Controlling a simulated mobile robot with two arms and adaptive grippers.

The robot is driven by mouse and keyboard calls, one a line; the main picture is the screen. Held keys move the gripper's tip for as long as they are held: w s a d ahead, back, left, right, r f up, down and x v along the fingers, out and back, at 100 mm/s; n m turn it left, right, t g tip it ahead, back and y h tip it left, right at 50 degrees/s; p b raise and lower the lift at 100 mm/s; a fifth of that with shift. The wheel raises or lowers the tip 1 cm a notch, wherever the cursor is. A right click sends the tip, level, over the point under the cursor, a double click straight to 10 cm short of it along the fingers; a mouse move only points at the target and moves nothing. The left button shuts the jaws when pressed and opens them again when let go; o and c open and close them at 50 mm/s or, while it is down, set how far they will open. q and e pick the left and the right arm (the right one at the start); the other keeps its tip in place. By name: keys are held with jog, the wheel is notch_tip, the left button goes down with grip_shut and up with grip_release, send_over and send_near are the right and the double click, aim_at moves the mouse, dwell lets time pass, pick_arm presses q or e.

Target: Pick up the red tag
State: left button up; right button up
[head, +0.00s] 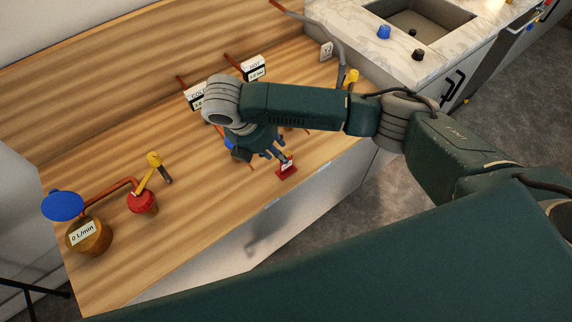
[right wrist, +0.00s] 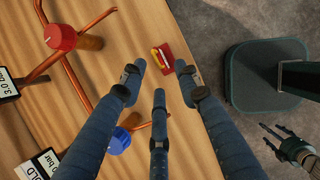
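The red tag (head: 287,170) is small, with a white label, and sits near the front edge of the wooden counter. In the right wrist view the tag (right wrist: 166,54) shows red with a yellow part, just beyond the fingertips. My right gripper (head: 281,157) reaches down close beside the tag in the head view. In the right wrist view its three dark fingers (right wrist: 163,76) are spread with nothing between them. Whether a fingertip touches the tag is not clear. My left gripper (right wrist: 282,140) shows at the lower right of the wrist view, fingers apart and empty.
A blue knob (right wrist: 118,140) is close to my right fingers. A sink (head: 420,20) is at the back right.

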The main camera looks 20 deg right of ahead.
aim_at(284, 171)
jog(key=x, duration=0.3)
jog(key=p+x, duration=0.2)
jog(key=x, duration=0.2)
jog(key=shift+w, duration=0.15)
jog(key=shift+w+d+f, duration=0.1)
jog(key=shift+d+f, duration=0.1)
jog(key=shift+f, duration=0.4)
grip_shut()
